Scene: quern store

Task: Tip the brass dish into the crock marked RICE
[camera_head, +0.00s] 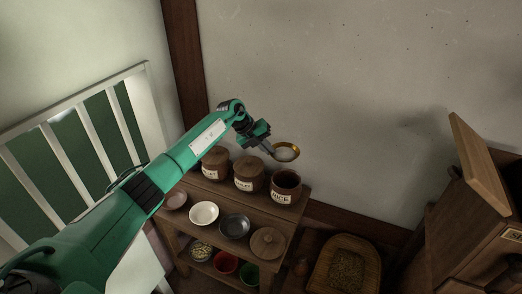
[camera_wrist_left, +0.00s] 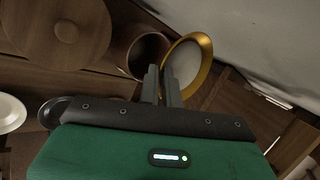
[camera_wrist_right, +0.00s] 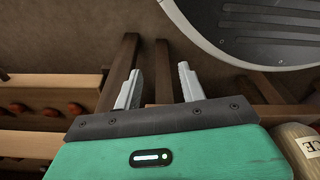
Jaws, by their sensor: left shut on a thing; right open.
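The brass dish (camera_head: 286,152) with a pale white inside is held in the air by its rim in my left gripper (camera_head: 268,147). In the head view it appears just above the dark open mouth of the brown crock marked RICE (camera_head: 283,190). In the left wrist view the fingers (camera_wrist_left: 162,85) close on the rim of the dish (camera_wrist_left: 207,77), with the open crock (camera_wrist_left: 133,55) beside it. I cannot tell the dish's exact tilt or whether the pale inside is rice. My right gripper (camera_wrist_right: 157,87) is open and empty, seen only in the right wrist view.
Two lidded crocks (camera_head: 248,174) stand left of the RICE crock on a wooden stand. In front are a white bowl (camera_head: 204,213), a dark bowl (camera_head: 235,226) and a round wooden lid (camera_head: 268,242). A grain-filled wooden tray (camera_head: 346,240) and a cabinet (camera_head: 460,220) are to the right.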

